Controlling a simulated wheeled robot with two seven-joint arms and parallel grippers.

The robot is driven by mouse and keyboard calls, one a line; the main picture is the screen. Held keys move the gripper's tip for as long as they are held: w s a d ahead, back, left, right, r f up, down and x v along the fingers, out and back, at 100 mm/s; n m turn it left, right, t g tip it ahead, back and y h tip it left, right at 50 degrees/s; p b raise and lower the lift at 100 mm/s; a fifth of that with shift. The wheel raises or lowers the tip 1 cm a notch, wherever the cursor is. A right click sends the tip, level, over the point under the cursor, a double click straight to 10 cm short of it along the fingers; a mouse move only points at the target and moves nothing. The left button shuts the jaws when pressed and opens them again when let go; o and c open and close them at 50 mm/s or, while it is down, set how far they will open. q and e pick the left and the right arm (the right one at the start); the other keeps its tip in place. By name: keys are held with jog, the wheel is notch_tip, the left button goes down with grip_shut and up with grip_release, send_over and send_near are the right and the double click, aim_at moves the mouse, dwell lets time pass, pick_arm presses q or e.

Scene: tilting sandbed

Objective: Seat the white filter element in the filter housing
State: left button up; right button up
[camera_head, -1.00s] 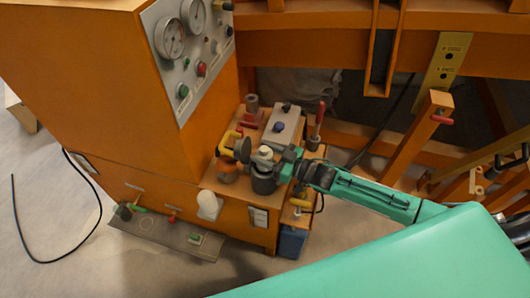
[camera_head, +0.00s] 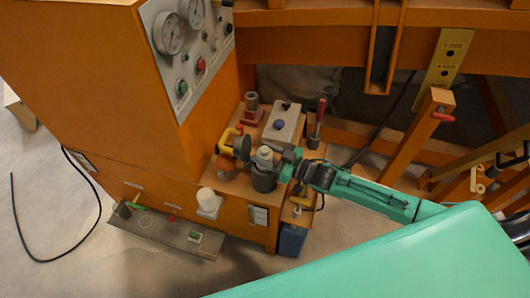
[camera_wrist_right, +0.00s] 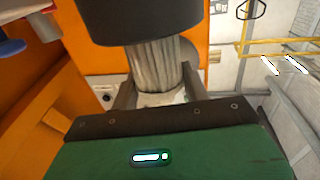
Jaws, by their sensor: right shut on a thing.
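The white filter element (camera_wrist_right: 158,68) has pleated sides and stands between the fingers of my right gripper (camera_wrist_right: 158,94) in the wrist view. One end meets a dark cylinder (camera_wrist_right: 140,18), which looks like the filter housing. I cannot tell how deep the element sits in it. In the head view the dark housing (camera_head: 264,180) stands near the front edge of the orange bench, with the pale top of the element (camera_head: 264,154) above it. My right gripper (camera_head: 276,162) is shut on the element, its arm coming from the right. My left gripper is not in view.
A grey box with a blue knob (camera_head: 279,125), a red-based fitting (camera_head: 251,110) and a red-handled lever (camera_head: 317,120) stand behind. A yellow handle (camera_head: 229,136) is left of the housing. A white cylinder (camera_head: 207,200) is at the bench front. A tray (camera_head: 165,232) lies below.

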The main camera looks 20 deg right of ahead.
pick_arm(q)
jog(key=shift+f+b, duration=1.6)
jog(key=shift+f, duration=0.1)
pick_arm(e)
jog(key=shift+f, duration=2.45)
jog(key=o, duration=1.1)
pick_arm(q)
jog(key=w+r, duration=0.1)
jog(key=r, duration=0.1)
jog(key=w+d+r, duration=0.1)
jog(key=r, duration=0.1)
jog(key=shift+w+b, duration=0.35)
jog(key=shift+b, duration=0.05)
pick_arm(e)
jog(key=v, duration=1.4)
jog(key=shift+a+r, duration=0.1)
